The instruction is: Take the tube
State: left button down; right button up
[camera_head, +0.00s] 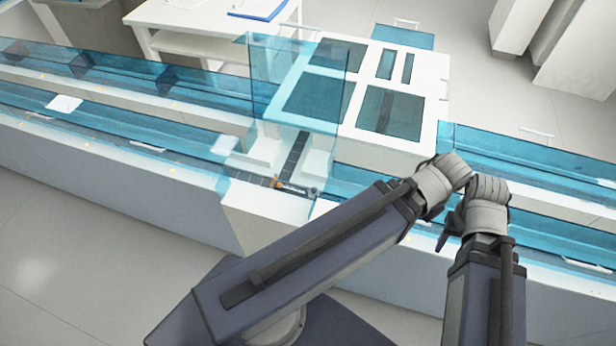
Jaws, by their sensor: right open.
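A black conveyor strip (295,155) runs between white blocks under a clear blue upright panel. At its front end is a small orange and grey fitting (290,186); I cannot tell whether a tube is among these parts. My right gripper (447,238) shows only as a small dark tip beside the grey wrist joints, over the blue-covered track. It is open and stands well to the right of the conveyor strip. Its fingers are mostly hidden, and I see nothing held. My left gripper is not in view.
The long track (100,150) with clear blue covers crosses the view from left to right. A white unit with blue windows (436,75) stands behind the conveyor. A white table (195,42) with a blue clipboard (258,9) is farther back. The floor in front is clear.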

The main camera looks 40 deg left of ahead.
aim_at(280, 185)
jog(key=k+j+z, duration=0.15)
jog(key=j, duration=0.35)
jog(key=k+j+z, duration=0.2)
jog(key=j, duration=0.25)
jog(key=k+j+z, duration=0.15)
jog(key=j, duration=0.35)
jog(key=k+j+z, duration=0.15)
jog(key=j, duration=0.25)
jog(key=k+j+z, duration=0.15)
jog(key=k+j, duration=0.4)
jog(key=j, duration=0.15)
jog(key=k+j, duration=0.25)
jog(key=j, duration=0.2)
jog(key=k+j, duration=0.25)
jog(key=j, duration=0.15)
